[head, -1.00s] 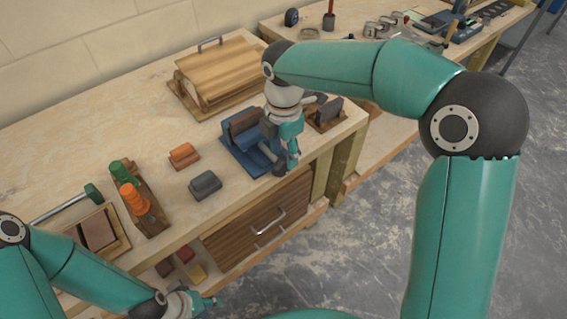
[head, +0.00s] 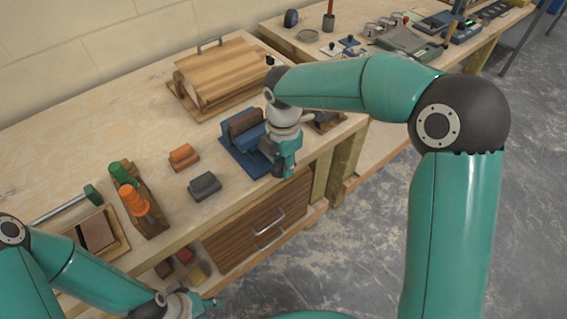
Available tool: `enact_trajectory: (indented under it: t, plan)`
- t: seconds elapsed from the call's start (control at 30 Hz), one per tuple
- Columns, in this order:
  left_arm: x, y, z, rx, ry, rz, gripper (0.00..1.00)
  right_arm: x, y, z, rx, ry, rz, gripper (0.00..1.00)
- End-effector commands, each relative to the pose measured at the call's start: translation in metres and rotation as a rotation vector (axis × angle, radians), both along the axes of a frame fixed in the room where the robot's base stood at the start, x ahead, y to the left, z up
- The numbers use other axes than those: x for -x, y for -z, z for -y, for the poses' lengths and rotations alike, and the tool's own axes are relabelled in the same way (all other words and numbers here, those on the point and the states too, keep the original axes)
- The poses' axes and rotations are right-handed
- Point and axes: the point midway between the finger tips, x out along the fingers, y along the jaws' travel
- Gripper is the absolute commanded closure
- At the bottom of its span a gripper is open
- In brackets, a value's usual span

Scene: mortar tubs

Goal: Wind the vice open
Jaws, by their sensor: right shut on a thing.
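The blue vice (head: 236,152) stands at the front edge of the workbench, with a brown block between or at its jaws. My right gripper (head: 283,170) is at the vice's front end, pointing down, and is shut on the vice handle, which is mostly hidden behind the fingers. How far the jaws stand apart is hard to tell. My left gripper (head: 206,304) hangs low in front of the bench, away from the vice; its fingers are too small to read.
On the bench are an orange block (head: 183,157), a grey block (head: 204,186), a wooden rack with green and orange handles (head: 135,201), and a wooden roll-top box (head: 222,72). A drawer (head: 262,222) is below. A second bench with tools (head: 405,40) stands behind my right arm.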

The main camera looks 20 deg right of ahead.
Motion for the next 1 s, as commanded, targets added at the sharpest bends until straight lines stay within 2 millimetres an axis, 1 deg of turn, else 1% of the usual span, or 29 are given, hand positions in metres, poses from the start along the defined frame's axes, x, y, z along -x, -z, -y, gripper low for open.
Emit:
enact_trajectory:
  t: [0.27,0.47,0.67,1.0]
  plan:
    - [0.0,0.001,0.0,0.0,0.0,0.0,0.6,0.0,0.0,-0.001,0.013,-0.001,0.008,1.0]
    - [0.0,0.004,0.0,0.0,0.0,0.0,0.6,0.0,0.0,-0.002,0.074,-0.003,0.031,1.0]
    - [0.0,0.009,0.0,0.0,0.0,0.0,0.6,0.0,0.0,-0.004,0.195,-0.006,0.076,1.0]
    - [0.0,0.021,0.0,0.0,0.0,0.0,0.6,0.001,0.001,-0.007,0.486,-0.008,0.184,1.0]
